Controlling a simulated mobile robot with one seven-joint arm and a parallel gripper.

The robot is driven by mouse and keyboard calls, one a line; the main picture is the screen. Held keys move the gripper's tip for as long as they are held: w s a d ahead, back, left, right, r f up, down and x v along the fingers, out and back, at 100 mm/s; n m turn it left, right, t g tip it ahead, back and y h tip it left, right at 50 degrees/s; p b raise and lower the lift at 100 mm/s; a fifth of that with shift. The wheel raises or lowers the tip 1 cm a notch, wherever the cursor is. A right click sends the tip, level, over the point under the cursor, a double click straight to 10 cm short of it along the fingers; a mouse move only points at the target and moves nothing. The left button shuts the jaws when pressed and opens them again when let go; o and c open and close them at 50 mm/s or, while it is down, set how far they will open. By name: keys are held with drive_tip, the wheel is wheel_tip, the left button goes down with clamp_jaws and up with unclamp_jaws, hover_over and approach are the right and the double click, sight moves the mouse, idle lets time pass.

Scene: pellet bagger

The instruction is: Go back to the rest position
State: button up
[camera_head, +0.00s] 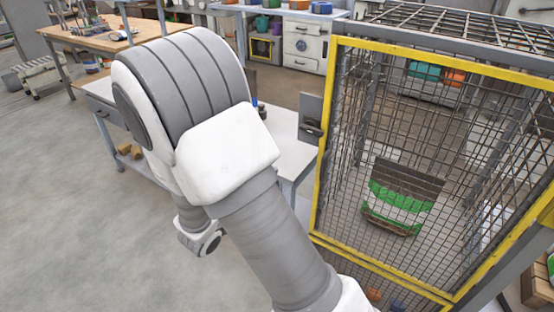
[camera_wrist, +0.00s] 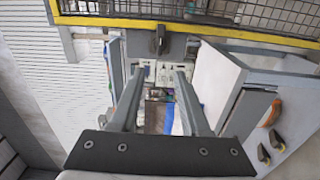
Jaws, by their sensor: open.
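My gripper (camera_wrist: 158,72) shows in the wrist view with its two grey fingers apart and nothing between them. In the head view my white and grey arm fills the middle, and the fingers are hidden. The mesh guard with a yellow frame (camera_head: 326,135) stands to the right of my arm. A grey plate with a dark handle (camera_head: 311,117) is at its left edge. In the wrist view the yellow frame (camera_wrist: 205,27) crosses the top, and a dark latch-like part (camera_wrist: 158,40) lies beyond the fingertips, apart from them.
A green and brown bag (camera_head: 400,197) shows behind the mesh. A pale-topped table (camera_head: 288,150) is partly hidden behind my arm. A wooden workbench (camera_head: 100,40) stands at the back left. The grey floor (camera_head: 60,200) at left is clear.

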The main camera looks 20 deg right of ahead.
idle(0.4)
drive_tip(key=s+d+r+m+g+y+p, duration=0.25)
drive_tip(key=s+d+r+g, duration=0.2)
drive_tip(key=s, duration=0.35)
drive_tip(key=s+d+r+m+g+y+p, duration=0.2)
drive_tip(key=s+d+r+m+g, duration=0.15)
drive_tip(key=s+g, duration=0.35)
drive_tip(key=s+a+r+m+t+y+p, duration=0.1)
drive_tip(key=s+a+r+t+y+p, duration=0.4)
drive_tip(key=a+r+y, duration=0.4)
wheel_tip(320, 180, up, 3)
drive_tip(key=shift+s+a+f+t+y, duration=0.15)
drive_tip(key=shift+s+a+t+y, duration=0.3)
drive_tip(key=shift+s+a, duration=0.55)
